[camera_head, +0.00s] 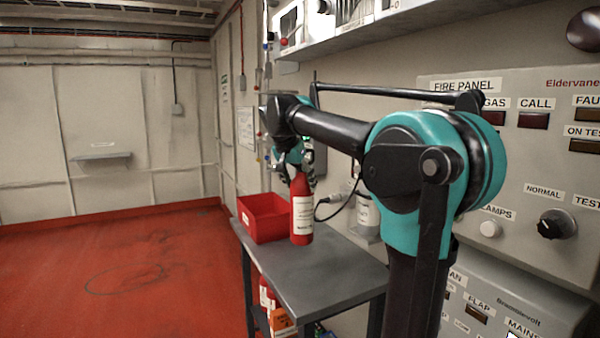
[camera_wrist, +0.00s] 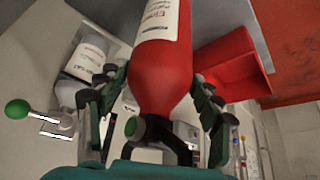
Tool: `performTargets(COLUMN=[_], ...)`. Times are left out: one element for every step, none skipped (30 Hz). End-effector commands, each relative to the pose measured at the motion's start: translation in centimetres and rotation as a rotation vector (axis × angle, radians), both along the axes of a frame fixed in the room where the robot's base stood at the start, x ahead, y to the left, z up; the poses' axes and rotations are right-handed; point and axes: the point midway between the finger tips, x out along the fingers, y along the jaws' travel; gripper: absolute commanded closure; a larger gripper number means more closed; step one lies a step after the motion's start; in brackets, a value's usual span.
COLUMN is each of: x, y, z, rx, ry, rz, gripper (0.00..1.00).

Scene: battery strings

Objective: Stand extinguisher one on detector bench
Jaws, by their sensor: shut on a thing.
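A red extinguisher (camera_head: 302,215) with a white label is upright at the grey bench (camera_head: 325,270), its base at or just above the bench top; I cannot tell if it touches. I cannot read which number it bears. My gripper (camera_head: 298,172) is shut on its upper part. In the wrist view the extinguisher (camera_wrist: 165,65) lies between both fingers of my gripper (camera_wrist: 155,100), with its neck and a dark green cap toward the palm.
A red open bin (camera_head: 264,217) stands on the bench just left of the extinguisher. A white labelled container (camera_head: 367,212) and a cable are behind at right. Other red items (camera_head: 266,295) sit below the bench top. The bench's front right top is clear. The fire panel (camera_head: 520,150) is at right.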

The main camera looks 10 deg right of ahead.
Motion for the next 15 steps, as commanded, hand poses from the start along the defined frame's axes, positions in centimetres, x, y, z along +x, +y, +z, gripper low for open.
performTargets(x=[0.0,0.0,0.0,0.0,0.0,0.0,0.0,0.0,0.0,0.0,0.0,0.1,0.1,0.1,0.1], y=[0.0,0.0,0.0,0.0,0.0,0.0,0.0,0.0,0.0,0.0,0.0,0.0,0.0,0.0,0.0], z=[-0.9,-1.5,-2.3,-2.8,-3.4,-4.1,-4.6,-5.1,-5.7,-6.1,-6.4,-6.9,-7.1,-7.3,-7.6], rx=[-0.001,-0.001,-0.001,-0.001,-0.001,-0.001,-0.001,-0.001,-0.001,-0.001,-0.001,-0.001,-0.001,-0.001,-0.001], ry=[-0.002,-0.002,-0.002,-0.002,-0.002,-0.002,-0.002,-0.002,-0.002,-0.002,-0.002,-0.002,-0.002,-0.002,-0.002], rz=[0.000,0.000,0.000,0.000,0.000,0.000,0.000,0.000,0.000,0.000,0.000,0.000,0.000,0.000,0.000], gripper=[0.94,0.94,0.94,0.94,0.94,0.94,0.94,0.94,0.94,0.94,0.94,0.94,0.94,0.94,0.94])
